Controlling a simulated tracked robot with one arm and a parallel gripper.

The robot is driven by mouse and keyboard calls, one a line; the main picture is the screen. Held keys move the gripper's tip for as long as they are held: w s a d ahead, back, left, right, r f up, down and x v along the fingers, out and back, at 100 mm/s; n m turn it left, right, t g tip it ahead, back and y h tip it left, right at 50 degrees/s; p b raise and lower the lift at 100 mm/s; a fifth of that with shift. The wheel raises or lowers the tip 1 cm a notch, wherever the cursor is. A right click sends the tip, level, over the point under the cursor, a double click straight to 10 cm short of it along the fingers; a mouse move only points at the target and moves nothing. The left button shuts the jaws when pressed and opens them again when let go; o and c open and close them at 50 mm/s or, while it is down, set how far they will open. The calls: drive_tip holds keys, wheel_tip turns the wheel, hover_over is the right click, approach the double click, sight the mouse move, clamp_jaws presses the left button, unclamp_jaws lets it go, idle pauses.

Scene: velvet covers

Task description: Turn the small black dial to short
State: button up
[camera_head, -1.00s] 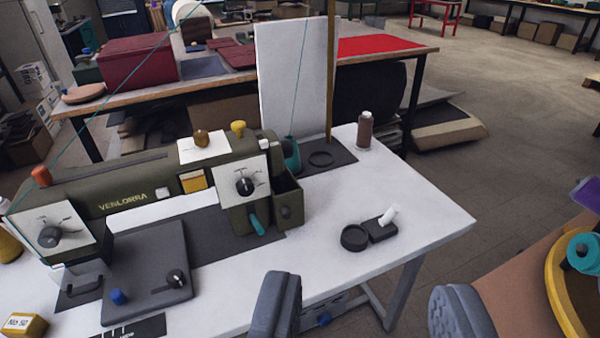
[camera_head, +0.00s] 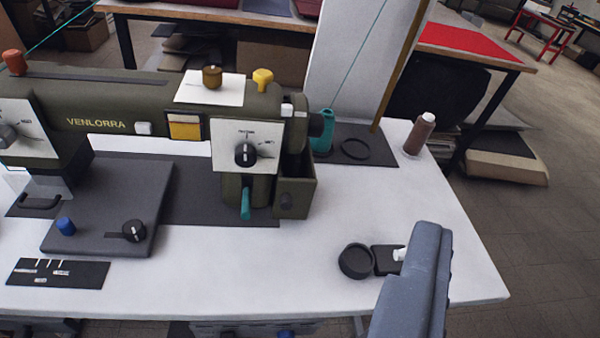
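A black dial (camera_head: 246,154) with a pale pointer mark sits on a white plate at the right end of the green sewing machine (camera_head: 100,103). Lettering rings this dial but is too small to read surely. Another small black dial (camera_head: 133,230) sits on the machine's dark base plate (camera_head: 90,215). A larger grey dial (camera_head: 8,136) is partly cut off at the left edge. One grey finger of my gripper (camera_head: 415,285) shows at the lower right, well away from these dials and touching none of them. The other finger is not visible.
A black round cap and a small block (camera_head: 355,261) lie on the white table (camera_head: 250,275) near my finger. A teal lever (camera_head: 246,203) hangs below the dial plate, beside a dark open box (camera_head: 294,196).

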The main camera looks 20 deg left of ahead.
drive_tip(key=w+a+f+n+p, duration=0.2)
drive_tip(key=w+f+n, duration=0.1)
drive_tip(key=w+f, duration=0.3)
drive_tip(key=n+g+y+p, duration=0.1)
drive_tip(key=n+y+p, duration=0.7)
drive_tip(key=n+y, duration=0.15)
approach(245, 162)
drive_tip(key=shift+y, duration=0.35)
drive_tip(key=b+x, duration=0.1)
drive_tip(key=x, duration=0.8)
drive_tip(key=shift+d+f, duration=0.15)
drive_tip(key=shift+d, duration=0.05)
drive_tip(key=shift+m, duration=0.25)
drive_tip(key=c, duration=1)
